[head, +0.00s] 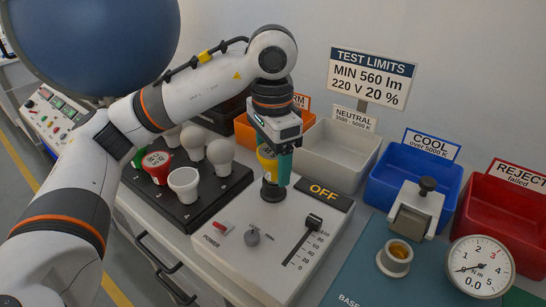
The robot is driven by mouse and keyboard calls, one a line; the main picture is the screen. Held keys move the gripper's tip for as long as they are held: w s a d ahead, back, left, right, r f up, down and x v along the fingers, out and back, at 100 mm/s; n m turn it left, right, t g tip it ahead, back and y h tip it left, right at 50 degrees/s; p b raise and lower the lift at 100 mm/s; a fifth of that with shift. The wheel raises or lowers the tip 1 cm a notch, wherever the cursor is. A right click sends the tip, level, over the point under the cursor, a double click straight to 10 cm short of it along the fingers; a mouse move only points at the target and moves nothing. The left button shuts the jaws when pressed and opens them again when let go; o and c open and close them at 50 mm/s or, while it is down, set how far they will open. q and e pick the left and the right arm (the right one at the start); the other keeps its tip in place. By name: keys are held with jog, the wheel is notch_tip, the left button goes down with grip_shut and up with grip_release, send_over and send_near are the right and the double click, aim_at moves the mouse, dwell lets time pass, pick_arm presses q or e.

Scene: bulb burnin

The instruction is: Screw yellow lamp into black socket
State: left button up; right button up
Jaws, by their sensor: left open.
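The yellow lamp (266,155) stands upright at the black socket (271,191), on the back left of the grey control panel (265,222). I cannot tell how deep its base sits in the socket. My left gripper (276,172) comes down from above, with its teal fingers at the lamp. It is open, and a finger and the gripper body hide part of the lamp. My right gripper is not in view.
A black tray (188,212) with white lamps and a red lamp (157,167) is left of the panel. Orange, grey (345,143), blue (380,190) and red (486,211) bins stand behind. A round gauge (481,266) and a small brass-lined socket (396,256) are front right.

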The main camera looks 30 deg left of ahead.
pick_arm(q)
jog(key=shift+n, duration=1.1)
jog(key=n, duration=0.4)
jog(key=shift+s+n, duration=0.1)
jog(key=shift+n, duration=0.2)
jog(key=n, duration=0.3)
jog(key=shift+p, duration=0.3)
jog(key=n, duration=1.3)
jog(key=shift+d+p, duration=0.1)
jog(key=shift+p, duration=0.3)
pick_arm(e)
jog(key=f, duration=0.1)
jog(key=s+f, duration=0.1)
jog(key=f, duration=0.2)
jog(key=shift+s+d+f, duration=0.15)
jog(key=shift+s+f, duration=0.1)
